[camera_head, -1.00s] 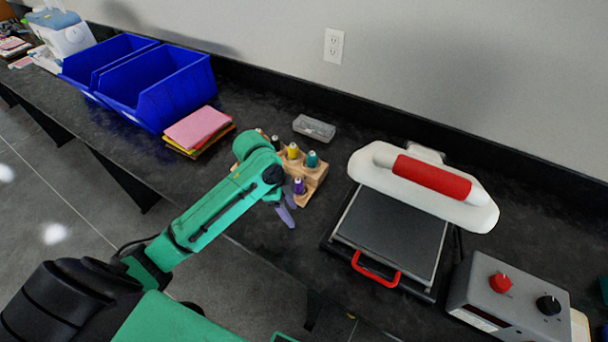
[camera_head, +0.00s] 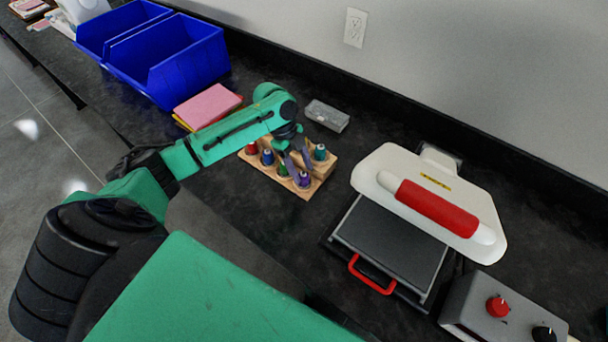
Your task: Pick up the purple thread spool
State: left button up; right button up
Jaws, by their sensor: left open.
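The purple thread spool (camera_head: 304,180) stands upright at the front right of a wooden spool rack (camera_head: 318,187). Red (camera_head: 251,148), blue (camera_head: 267,157), green (camera_head: 283,168) and teal (camera_head: 320,152) spools stand in the same rack. My left gripper (camera_head: 297,168) is open and points down over the rack. The left wrist hides part of the rack's back row. My right gripper is not in view.
Left of the rack lie pink and yellow sheets (camera_head: 207,105), with blue bins (camera_head: 180,68) beyond. A small grey box (camera_head: 327,116) lies behind the rack. A heat press (camera_head: 400,235) with a red-gripped handle and a grey control box (camera_head: 500,312) stand at right.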

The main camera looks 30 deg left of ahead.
pick_arm(q)
jog(key=shift+s+d+f, duration=0.15)
jog(key=shift+d+f, duration=0.2)
jog(key=shift+f, duration=0.25)
jog(key=shift+s+d+f, duration=0.1)
jog(key=shift+d+f, duration=0.05)
jog(key=shift+f, duration=0.2)
grip_shut()
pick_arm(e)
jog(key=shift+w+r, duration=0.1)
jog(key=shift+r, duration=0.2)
